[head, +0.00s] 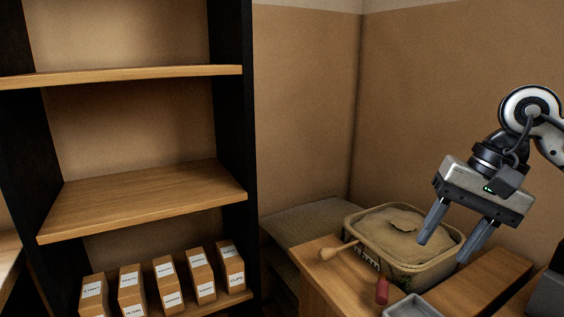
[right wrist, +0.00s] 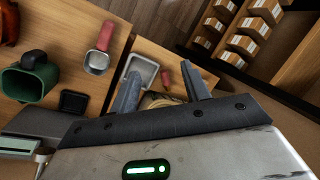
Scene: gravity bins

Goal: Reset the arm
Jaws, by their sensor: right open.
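My right gripper (head: 442,252) hangs from its arm at the right of the head view, fingers pointing down and spread apart. It is open, with nothing between the fingers. In the right wrist view the open fingers of the right gripper (right wrist: 159,70) also show empty, over the wooden worktop. My left gripper is in neither view.
A wooden-handled tool (head: 336,251), a red handle (head: 381,291) and a grey tray (head: 412,308) lie near the bin. Labelled boxes (head: 167,284) line the lower shelf; upper shelves (head: 150,197) are empty.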

